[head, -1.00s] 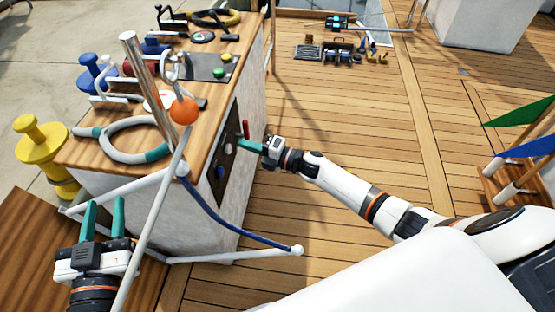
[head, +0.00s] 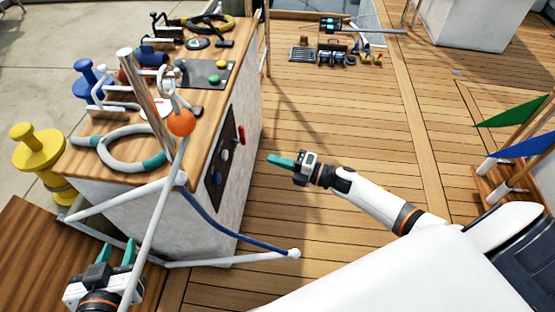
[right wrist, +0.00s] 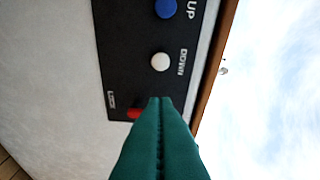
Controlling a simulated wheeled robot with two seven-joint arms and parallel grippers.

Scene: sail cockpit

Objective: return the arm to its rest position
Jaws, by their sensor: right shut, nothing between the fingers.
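My right gripper (head: 270,160) is in the head view, right of the console, with its teal fingers pointing at the console's side. It is shut and empty, apart from the black side panel (head: 217,180). In the right wrist view the closed fingers (right wrist: 157,105) overlap the lower part of that panel (right wrist: 122,40). A blue button (right wrist: 166,8) marked UP, a white button (right wrist: 160,62) marked DOWN and part of a red lever (right wrist: 134,113) show there. The red lever also shows in the head view (head: 241,135). My left gripper (head: 117,252) is open and empty at the lower left.
White rails (head: 225,262) run beside my left gripper. Green (head: 510,112) and blue (head: 525,147) flags stand at right. The wooden deck (head: 330,120) around my right gripper is clear.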

